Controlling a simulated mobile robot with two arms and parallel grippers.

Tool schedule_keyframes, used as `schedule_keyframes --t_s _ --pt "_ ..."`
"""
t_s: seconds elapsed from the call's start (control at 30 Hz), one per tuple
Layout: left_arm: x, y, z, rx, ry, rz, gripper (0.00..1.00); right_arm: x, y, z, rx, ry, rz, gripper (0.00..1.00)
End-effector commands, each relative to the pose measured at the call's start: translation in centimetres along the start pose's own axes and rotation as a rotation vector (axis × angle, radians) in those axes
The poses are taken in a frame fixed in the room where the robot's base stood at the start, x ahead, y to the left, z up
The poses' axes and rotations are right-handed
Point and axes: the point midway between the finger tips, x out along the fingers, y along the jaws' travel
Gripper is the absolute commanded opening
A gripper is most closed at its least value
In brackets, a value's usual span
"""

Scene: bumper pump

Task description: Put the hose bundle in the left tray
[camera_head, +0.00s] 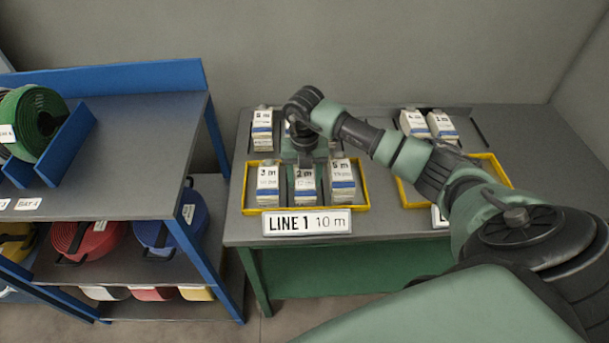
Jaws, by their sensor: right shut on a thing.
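The left yellow tray (365,189) stands on the grey bench behind a "LINE 1 10 m" sign (307,222). In it stand white-and-blue labelled bundles: a "3 m" bundle (268,184) at left, a "2 m" bundle (305,185) in the middle and a "5 m" bundle (342,181) at right. My right gripper (305,161) points down from above, shut on the top of the "2 m" bundle. The gripper's fingers are small and partly hidden. I cannot tell whether that bundle touches the tray floor. My left gripper is not in view.
Behind the tray stands another labelled bundle (262,129); one beside it is mostly hidden by my arm. Two more bundles (413,123) (441,125) stand behind the right yellow tray (402,193), which my right arm partly covers. A blue-framed shelf (140,140) with coiled hoses stands left.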

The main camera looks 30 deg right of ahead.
Motion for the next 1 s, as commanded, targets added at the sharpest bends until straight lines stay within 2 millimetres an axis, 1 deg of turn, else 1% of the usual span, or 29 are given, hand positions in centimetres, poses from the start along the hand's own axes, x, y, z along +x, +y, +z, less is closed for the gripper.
schedule_keyframes --t_s 0.17,0.3,0.33,0.4,0.67,0.8,0.87,0.97,1.0 --pt "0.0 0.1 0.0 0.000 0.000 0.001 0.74 -0.1 0.1 0.1 0.000 -0.002 0.002 0.00" --pt "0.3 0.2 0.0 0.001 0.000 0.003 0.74 0.3 0.0 0.1 0.000 -0.002 0.001 0.00" --pt "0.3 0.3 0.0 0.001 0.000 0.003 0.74 0.3 0.0 0.0 0.000 -0.001 0.001 0.58" --pt "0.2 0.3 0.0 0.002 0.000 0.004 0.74 0.2 0.0 0.0 0.000 -0.001 0.001 0.74" --pt "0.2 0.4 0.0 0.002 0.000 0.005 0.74 0.2 0.0 0.0 0.000 -0.001 0.001 0.74" --pt "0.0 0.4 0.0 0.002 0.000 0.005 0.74 -0.4 0.0 0.1 0.000 -0.002 0.001 0.74" --pt "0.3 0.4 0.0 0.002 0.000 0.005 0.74 -1.0 0.1 0.1 0.000 -0.003 0.002 0.74" --pt "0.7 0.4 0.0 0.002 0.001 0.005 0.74 -2.8 0.0 0.2 0.000 -0.006 0.003 0.74" --pt "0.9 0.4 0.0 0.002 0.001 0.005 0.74 -3.7 0.0 0.2 0.000 -0.006 0.003 0.74"
